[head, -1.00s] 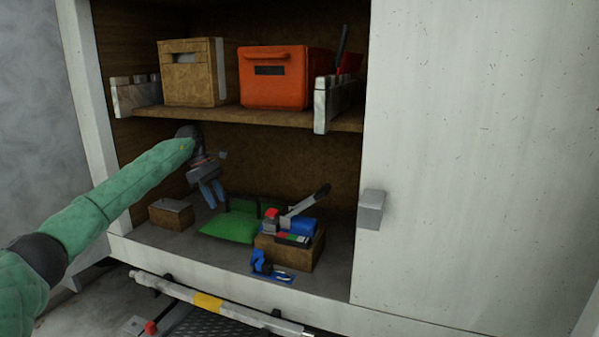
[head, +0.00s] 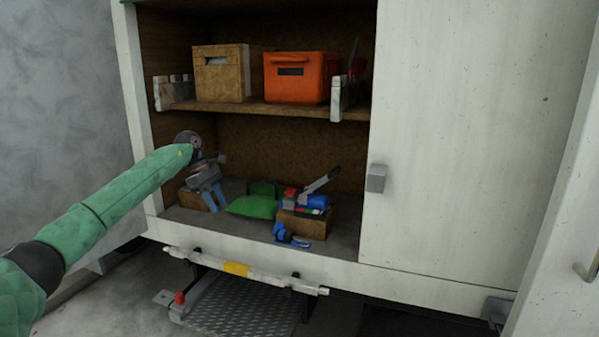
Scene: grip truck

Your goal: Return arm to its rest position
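My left arm (head: 110,208), in a green sleeve, comes in from the left of the head view. It reaches into the opening of the truck's storage compartment. My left gripper (head: 213,199) hangs down at the left side of the lower compartment, its blue-grey fingers pointing down. The two fingers look apart, with nothing seen between them. It is in front of a small brown box (head: 189,199) and left of a green bag (head: 252,206). My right arm and gripper are not in view.
The shelf (head: 270,108) above holds a tan box (head: 222,75) and an orange crate (head: 296,78). A wooden box (head: 309,227) with tools stands right of the bag. A white door (head: 470,150) is on the right. A bar (head: 262,277) and metal step (head: 240,305) lie below.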

